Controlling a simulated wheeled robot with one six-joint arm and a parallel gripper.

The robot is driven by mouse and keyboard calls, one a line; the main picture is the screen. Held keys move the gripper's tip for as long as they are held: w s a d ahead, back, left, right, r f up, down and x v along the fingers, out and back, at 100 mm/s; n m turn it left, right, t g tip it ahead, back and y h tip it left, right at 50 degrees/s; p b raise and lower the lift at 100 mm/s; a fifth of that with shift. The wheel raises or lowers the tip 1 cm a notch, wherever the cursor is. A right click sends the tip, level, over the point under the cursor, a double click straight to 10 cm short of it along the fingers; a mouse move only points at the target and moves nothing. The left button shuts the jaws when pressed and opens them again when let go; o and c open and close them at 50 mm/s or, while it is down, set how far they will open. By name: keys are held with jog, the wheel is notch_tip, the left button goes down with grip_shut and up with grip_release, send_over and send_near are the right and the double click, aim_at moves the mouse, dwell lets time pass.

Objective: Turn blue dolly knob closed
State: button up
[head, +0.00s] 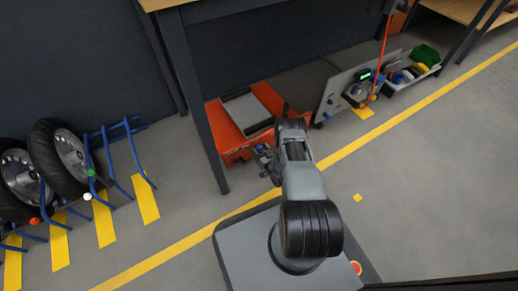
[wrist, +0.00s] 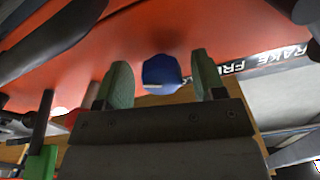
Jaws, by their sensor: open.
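The blue knob (wrist: 161,74) shows in the wrist view on the red-orange face of the dolly (wrist: 150,30). It has a small pale mark near its lower edge. My gripper (wrist: 162,82) is open, with one green-padded finger on each side of the knob. A gap shows between the knob and each pad; whether the fingertips reach it in depth I cannot tell. In the head view the orange dolly (head: 225,141) stands low under the bench, with a grey panel on top. My gripper (head: 264,158) is at its front there, and the knob is hard to make out.
A dark bench leg (head: 200,110) stands just left of the dolly. A wheel rack with blue bars (head: 110,150) is at the left. A grey panel cart (head: 345,92) and a tray with a green bin (head: 425,55) are at the right. The floor in front is clear.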

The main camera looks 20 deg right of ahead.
jog(key=shift+a, duration=0.1)
jog(key=shift+c, duration=0.3)
jog(key=c, duration=0.9)
jog(key=shift+o, duration=0.2)
jog(key=m, duration=0.6)
jog(key=shift+m, duration=0.3)
jog(key=m, duration=0.3)
jog(key=shift+m, duration=2.2)
